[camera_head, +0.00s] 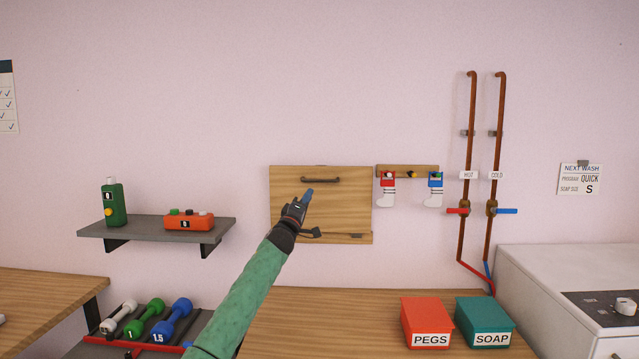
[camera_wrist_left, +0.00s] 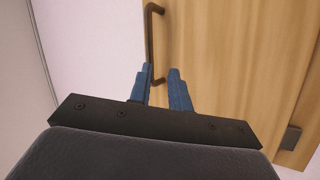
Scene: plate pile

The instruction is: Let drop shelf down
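The drop shelf (camera_head: 345,208) is a wooden panel folded up flat against the pink wall, with a dark bar handle (camera_head: 322,180) near its top. My left gripper (camera_head: 308,194) is in front of the panel, just below the handle's left end. In the left wrist view its blue fingers (camera_wrist_left: 161,72) are apart with a narrow gap. The handle (camera_wrist_left: 149,35) runs up from the fingertips there, its near end showing in the gap; I cannot tell whether they touch. The wood panel (camera_wrist_left: 235,60) fills the right of that view. My right gripper is not in view.
A peg rail (camera_head: 408,171) with two small socks hangs right of the panel, with copper pipes (camera_head: 467,120) beyond. Below is a wooden counter (camera_head: 330,320) with a red PEGS box (camera_head: 427,320) and a teal SOAP box (camera_head: 484,318). A grey shelf (camera_head: 130,232) is left.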

